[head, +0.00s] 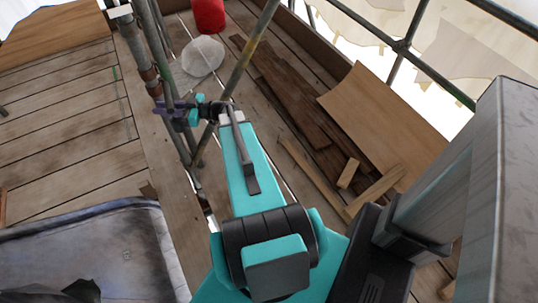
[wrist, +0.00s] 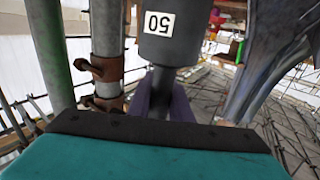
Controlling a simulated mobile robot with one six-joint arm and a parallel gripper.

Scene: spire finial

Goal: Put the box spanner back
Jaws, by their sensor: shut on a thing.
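The box spanner (wrist: 180,48) is a dark grey cylinder with a white label reading 50, at the top middle of the wrist view. It narrows to a thinner shaft that runs down between the purple fingers of my gripper (wrist: 160,100). My gripper is shut on that shaft. In the head view my gripper (head: 172,108) is at the end of my outstretched arm, beside the upright scaffold poles. The spanner is too small or hidden to make out there. No holder for the spanner can be told in either view.
Scaffold poles (head: 247,62) stand close around my gripper. In the wrist view a grey pole (wrist: 107,30) with rusty couplers (wrist: 104,68) is just left of the spanner. A red bucket (head: 208,16), a translucent rounded thing (head: 202,56) and loose boards (head: 290,95) occupy the deck.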

